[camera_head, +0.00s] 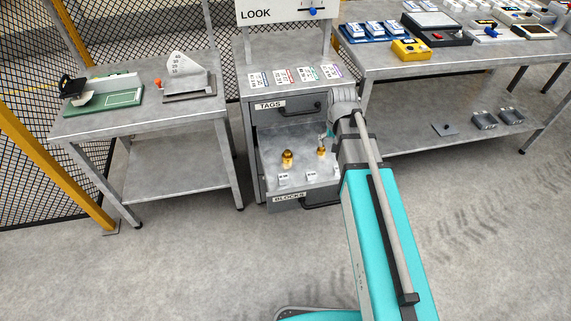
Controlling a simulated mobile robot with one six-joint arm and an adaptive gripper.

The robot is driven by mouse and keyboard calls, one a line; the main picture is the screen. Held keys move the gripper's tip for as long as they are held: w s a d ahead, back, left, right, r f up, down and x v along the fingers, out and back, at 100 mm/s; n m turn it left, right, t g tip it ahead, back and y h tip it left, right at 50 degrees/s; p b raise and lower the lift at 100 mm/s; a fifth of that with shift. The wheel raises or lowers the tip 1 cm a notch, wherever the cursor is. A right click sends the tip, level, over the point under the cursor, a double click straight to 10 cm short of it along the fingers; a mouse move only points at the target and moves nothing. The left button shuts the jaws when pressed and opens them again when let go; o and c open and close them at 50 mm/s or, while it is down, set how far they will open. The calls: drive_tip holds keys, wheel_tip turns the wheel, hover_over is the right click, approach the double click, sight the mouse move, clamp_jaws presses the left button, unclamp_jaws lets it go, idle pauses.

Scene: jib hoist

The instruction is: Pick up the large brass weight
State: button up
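Two brass weights stand upright in the open drawer (270,180) labelled BLOCKS. The left brass weight (288,158) looks a little larger, though the size difference is hard to judge. The right brass weight (321,152) stands close below my gripper (327,137). My gripper is small in view and partly hidden by my wrist, so its fingers and any contact with the right weight cannot be made out. The left weight stands clear of my gripper.
Small white labels (283,179) stand at the drawer's front. A shut drawer labelled TAGS (290,111) is above it, with colored cards (281,76) on the cabinet top. Side tables (100,118) (470,62) flank the cabinet. Yellow-framed mesh fencing (30,150) is at left. The front floor is clear.

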drive_tip(key=b, duration=0.9)
hover_over(287, 152)
drive_tip(key=s+d, duration=0.1)
drive_tip(key=s, duration=0.1)
wheel_tip(287, 152, down, 10)
drive_tip(key=shift+w+a+m+t, duration=0.3)
drive_tip(key=shift+m+t, duration=0.1)
drive_tip(key=shift+f, duration=0.15)
drive_tip(key=f+b, duration=0.5)
drive_tip(key=w+f+b, duration=0.1)
drive_tip(key=f+b, duration=0.2)
drive_tip(key=shift+f, duration=0.2)
drive_tip(key=shift+w+a+f+b, duration=0.1)
drive_tip(key=shift+w+f+b, duration=0.05)
drive_tip(key=shift+f+b, duration=1.2)
drive_tip(key=shift+w+a+f+b, duration=0.1)
drive_tip(key=shift+f+b, duration=1.15)
drive_tip(key=shift+b, duration=0.1)
